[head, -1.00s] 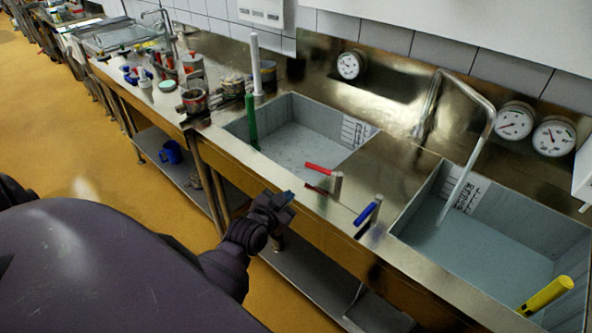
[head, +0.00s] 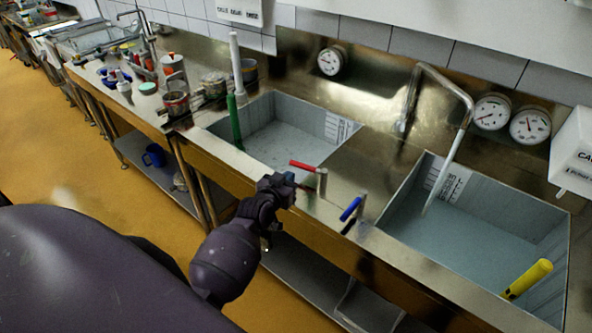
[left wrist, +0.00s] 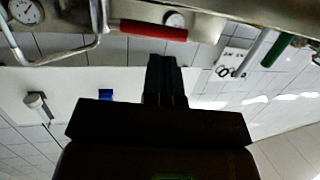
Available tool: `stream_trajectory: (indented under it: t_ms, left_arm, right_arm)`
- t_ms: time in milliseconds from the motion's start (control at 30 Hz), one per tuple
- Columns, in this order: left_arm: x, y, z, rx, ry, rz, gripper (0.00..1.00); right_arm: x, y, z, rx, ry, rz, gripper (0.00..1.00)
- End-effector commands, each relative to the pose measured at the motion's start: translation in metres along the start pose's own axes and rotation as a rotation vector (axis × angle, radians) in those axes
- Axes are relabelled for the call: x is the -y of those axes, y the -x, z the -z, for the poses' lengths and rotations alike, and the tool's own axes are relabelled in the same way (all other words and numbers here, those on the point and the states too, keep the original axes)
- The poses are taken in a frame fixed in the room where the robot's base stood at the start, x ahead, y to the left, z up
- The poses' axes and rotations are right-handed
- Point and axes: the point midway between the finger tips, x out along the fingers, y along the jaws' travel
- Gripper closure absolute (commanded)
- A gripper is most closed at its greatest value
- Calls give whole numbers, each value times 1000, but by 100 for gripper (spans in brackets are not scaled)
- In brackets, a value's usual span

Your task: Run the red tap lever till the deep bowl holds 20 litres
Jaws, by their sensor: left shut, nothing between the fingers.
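The red tap lever (head: 302,166) sits on a short metal post on the counter between two sunken basins. It also shows in the left wrist view (left wrist: 153,31), just beyond my fingers. My left gripper (head: 287,183) is shut and empty, just in front of and below the lever; I cannot tell whether it touches it. The right basin (head: 398,203) has a scale on its wall and the bent spout (head: 462,128) over it. The left basin (head: 283,108) also has a wall scale. Both look to hold liquid; the levels are too small to read. My right gripper is out of view.
A blue lever (head: 351,208) stands right of the red one. Gauges (head: 491,112) line the back wall. Pots and bottles crowd the counter's left part.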

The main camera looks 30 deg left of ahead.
Motion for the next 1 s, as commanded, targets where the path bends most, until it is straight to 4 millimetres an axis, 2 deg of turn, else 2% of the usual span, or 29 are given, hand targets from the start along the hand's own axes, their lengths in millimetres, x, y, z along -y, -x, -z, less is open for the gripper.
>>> stream_trajectory:
  t_ms: [33, 200, 400, 1000]
  left_arm:
    - [0, -9, 1, -1, 0, 0, 100]
    - [1, -32, 1, 0, -1, 1, 100]
    - [0, -48, 1, 0, -1, 0, 100]
    - [2, -58, 1, -4, -4, -10, 100]
  right_arm:
    - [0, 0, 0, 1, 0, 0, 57]
    - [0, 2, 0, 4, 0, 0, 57]
    - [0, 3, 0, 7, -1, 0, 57]
    - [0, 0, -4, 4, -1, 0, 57]
